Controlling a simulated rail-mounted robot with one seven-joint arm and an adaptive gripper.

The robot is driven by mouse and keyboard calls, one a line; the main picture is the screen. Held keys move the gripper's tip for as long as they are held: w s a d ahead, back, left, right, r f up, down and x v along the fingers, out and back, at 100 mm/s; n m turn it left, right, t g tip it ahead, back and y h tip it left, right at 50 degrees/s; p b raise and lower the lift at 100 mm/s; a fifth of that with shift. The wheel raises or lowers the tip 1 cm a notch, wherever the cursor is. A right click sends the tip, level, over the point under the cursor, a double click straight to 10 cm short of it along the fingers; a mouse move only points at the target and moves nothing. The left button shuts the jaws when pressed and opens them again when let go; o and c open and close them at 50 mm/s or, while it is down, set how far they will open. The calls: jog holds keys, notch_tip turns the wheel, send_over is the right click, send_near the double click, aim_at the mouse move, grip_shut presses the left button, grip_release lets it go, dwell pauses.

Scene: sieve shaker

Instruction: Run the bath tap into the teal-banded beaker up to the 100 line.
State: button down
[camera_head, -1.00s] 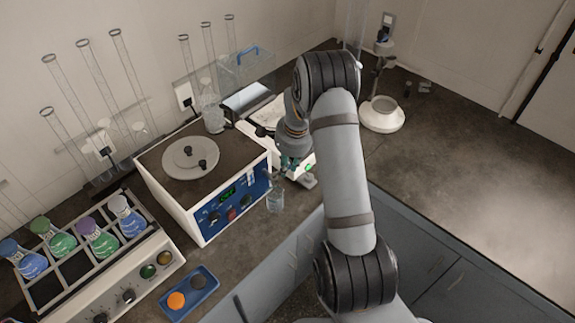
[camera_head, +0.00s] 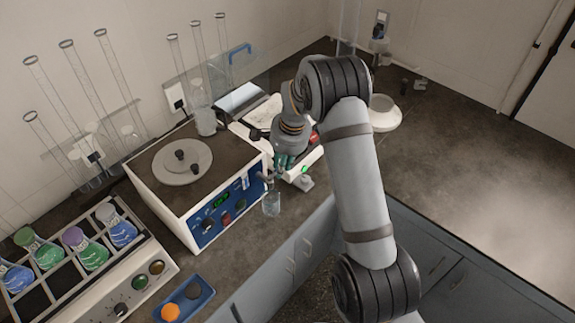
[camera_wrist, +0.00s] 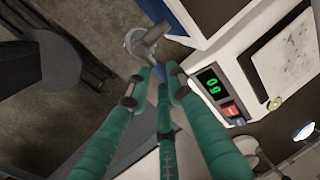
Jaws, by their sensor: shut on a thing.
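The bath is a white box with a blue front panel (camera_head: 225,212) and a brown top. Its grey tap (camera_head: 265,178) sticks out at the right front corner and also shows in the wrist view (camera_wrist: 152,36). The clear beaker (camera_head: 271,205) stands on the bench below the tap; its round rim shows behind the tap in the wrist view. I cannot make out its band, marks or water level. My gripper (camera_head: 279,170), with teal fingers, points down at the tap just above the beaker and is shut on the tap's handle, which the fingers mostly hide.
A white balance with a lit green display (camera_wrist: 210,82) stands right of the bath, close to my gripper. A rack of coloured flasks (camera_head: 75,250) and a blue tray (camera_head: 185,300) are at the lower left. The bench's front edge lies close to the beaker.

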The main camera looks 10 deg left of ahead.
jog(key=c, duration=1.5)
grip_release()
jog(key=shift+c, duration=0.2)
jog(key=shift+r, duration=0.15)
notch_tip(320, 180, up, 12)
jog(key=s+d, duration=0.1)
jog(key=d, duration=0.1)
jog(key=shift+f, duration=0.2)
jog(key=shift+s+f, duration=0.1)
jog(key=shift+f, duration=0.05)
